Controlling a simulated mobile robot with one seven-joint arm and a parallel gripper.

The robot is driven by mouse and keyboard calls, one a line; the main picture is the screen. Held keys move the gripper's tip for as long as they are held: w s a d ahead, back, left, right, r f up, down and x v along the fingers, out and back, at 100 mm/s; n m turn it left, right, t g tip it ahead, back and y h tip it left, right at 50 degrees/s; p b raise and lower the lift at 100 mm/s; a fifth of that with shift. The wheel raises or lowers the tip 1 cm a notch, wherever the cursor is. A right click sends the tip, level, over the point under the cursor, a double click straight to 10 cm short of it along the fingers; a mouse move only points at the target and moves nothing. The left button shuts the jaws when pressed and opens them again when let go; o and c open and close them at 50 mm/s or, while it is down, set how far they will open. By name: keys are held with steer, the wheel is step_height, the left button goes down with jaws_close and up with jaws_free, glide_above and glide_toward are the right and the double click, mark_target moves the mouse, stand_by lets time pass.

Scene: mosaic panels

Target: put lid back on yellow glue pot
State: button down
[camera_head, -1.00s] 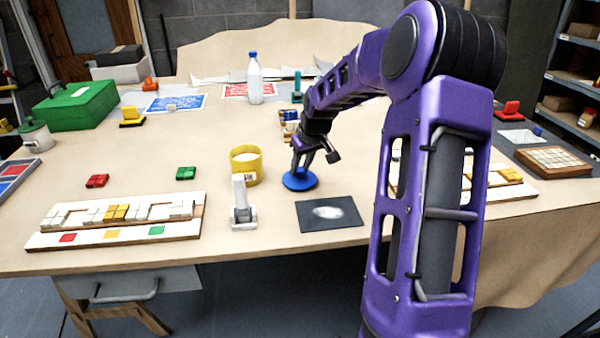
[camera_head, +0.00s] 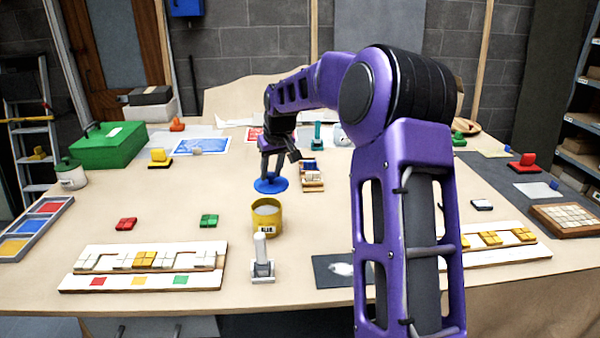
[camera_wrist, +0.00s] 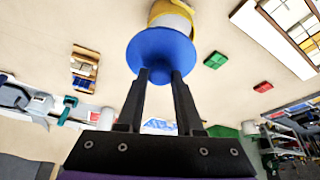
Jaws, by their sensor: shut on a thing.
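The yellow glue pot (camera_head: 267,222) stands upright and open on the table, with pale contents showing inside its rim. My gripper (camera_head: 272,178) is shut on a round blue lid (camera_head: 270,186). In the head view the lid appears just above and beyond the pot, apart from it. In the wrist view the blue lid (camera_wrist: 162,56) sits at the fingertips of my gripper (camera_wrist: 160,75) and covers part of the yellow pot (camera_wrist: 180,12). The exact height of the lid over the table is hard to tell.
A grey stand with a white upright part (camera_head: 262,262) is close in front of the pot. A dark mat (camera_head: 335,272) lies to its right. Green (camera_head: 209,221) and red (camera_head: 125,224) tiles lie left. A small wooden tray (camera_head: 312,180) is right of the lid.

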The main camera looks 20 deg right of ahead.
mark_target(266, 185)
steer(key=shift+w+a+r, duration=0.15)
steer(key=shift+w+a, duration=0.05)
steer(key=shift+a, duration=0.2)
steer(key=shift+w+a+r, duration=0.1)
steer(key=shift+w+a, duration=0.1)
steer(key=shift+a, duration=0.2)
steer(key=shift+f+b, duration=1.6)
steer(key=shift+f, duration=1.6)
steer(key=shift+f, duration=0.15)
jaws_free()
steer(key=shift+p, duration=0.3)
steer(key=shift+r+p, duration=1.45)
steer(key=shift+r, duration=2.05)
